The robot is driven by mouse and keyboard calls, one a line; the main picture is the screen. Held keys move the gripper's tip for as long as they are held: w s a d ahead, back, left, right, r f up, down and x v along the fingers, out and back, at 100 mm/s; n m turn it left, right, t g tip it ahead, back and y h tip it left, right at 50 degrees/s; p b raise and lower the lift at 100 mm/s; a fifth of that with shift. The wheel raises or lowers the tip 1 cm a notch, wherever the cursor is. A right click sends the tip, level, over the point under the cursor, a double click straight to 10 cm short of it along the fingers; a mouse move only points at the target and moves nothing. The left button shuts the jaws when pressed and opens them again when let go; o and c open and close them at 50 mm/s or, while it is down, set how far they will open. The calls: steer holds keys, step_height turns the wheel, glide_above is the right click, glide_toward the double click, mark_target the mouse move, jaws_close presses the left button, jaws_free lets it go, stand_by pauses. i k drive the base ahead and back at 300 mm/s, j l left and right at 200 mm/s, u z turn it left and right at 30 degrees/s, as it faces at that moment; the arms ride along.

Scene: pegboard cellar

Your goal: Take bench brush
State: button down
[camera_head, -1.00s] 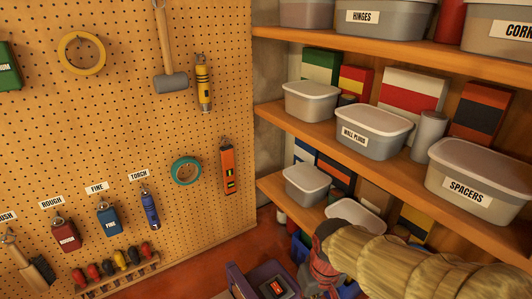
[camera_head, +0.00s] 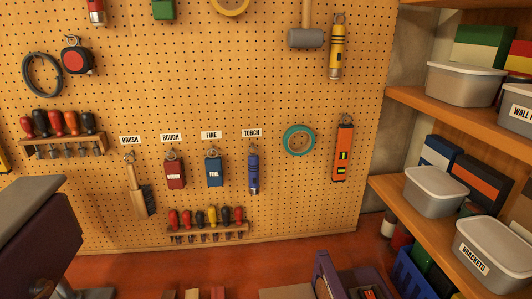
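The bench brush (camera_head: 141,190) hangs on the pegboard under a label reading BRUSH (camera_head: 131,141). It has a wooden handle at the top, hung from a hook, and a dark bristle head that tilts down to the right. Nothing covers it. My gripper is not in view.
Right of the brush hang a red ROUGH block (camera_head: 175,172), a blue FINE block (camera_head: 214,171) and a blue torch (camera_head: 253,172). A screwdriver rack (camera_head: 208,231) sits below. Shelves with grey tubs (camera_head: 434,190) stand at right. A dark object (camera_head: 38,240) fills the lower left.

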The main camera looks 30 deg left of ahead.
mark_target(141, 202)
steer(key=u, duration=2.1)
steer(key=i+j, duration=0.1)
steer(key=j, duration=0.2)
steer(key=i+j, duration=0.15)
steer(key=j, duration=0.15)
steer(key=i+j, duration=0.1)
steer(key=j, duration=0.2)
steer(key=z, duration=0.05)
